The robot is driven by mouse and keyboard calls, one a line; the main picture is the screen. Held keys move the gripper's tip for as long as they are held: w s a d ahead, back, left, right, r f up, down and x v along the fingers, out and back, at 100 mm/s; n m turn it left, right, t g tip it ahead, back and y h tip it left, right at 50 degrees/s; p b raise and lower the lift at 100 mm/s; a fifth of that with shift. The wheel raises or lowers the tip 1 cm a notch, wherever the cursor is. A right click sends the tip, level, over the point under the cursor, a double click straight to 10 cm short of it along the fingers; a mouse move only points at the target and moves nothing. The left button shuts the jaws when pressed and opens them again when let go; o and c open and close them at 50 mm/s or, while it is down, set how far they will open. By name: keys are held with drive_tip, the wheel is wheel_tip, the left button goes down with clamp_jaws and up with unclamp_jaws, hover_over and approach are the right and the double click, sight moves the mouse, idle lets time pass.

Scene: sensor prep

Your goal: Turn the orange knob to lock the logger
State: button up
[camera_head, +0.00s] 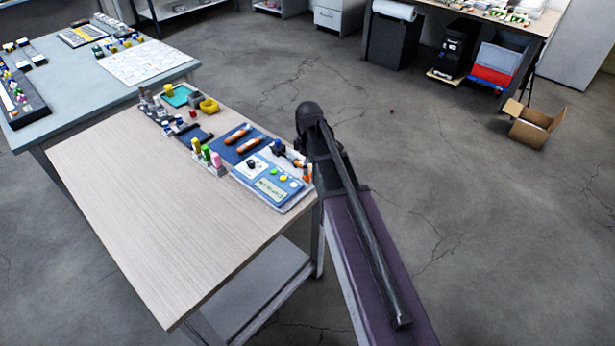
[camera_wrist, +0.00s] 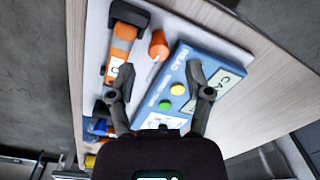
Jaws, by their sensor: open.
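The logger is a blue-faced panel (camera_head: 272,187) at the table's right corner, with a display and coloured buttons. In the wrist view its blue face (camera_wrist: 207,58) shows a yellow and a green button. An orange knob (camera_wrist: 158,45) with a pale pointer stands on the white board just left of the blue face. Further left is an orange part with a black end (camera_wrist: 122,35) and a white tag. My gripper (camera_wrist: 160,68) is open and empty, its fingers apart over the panel, with the knob beyond the fingertips. In the head view my arm partly hides this corner.
A blue mat with orange tools (camera_head: 240,142) lies beside the logger. A rack of coloured bottles (camera_head: 207,157) stands left of it. The near wooden table top (camera_head: 150,200) is clear. A second table (camera_head: 100,92) with parts stands at the back left.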

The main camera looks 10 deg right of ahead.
sight(308, 178)
drive_tip(key=shift+f+b, duration=1.25)
drive_tip(key=shift+f, duration=0.3)
drive_tip(key=shift+c, duration=0.3)
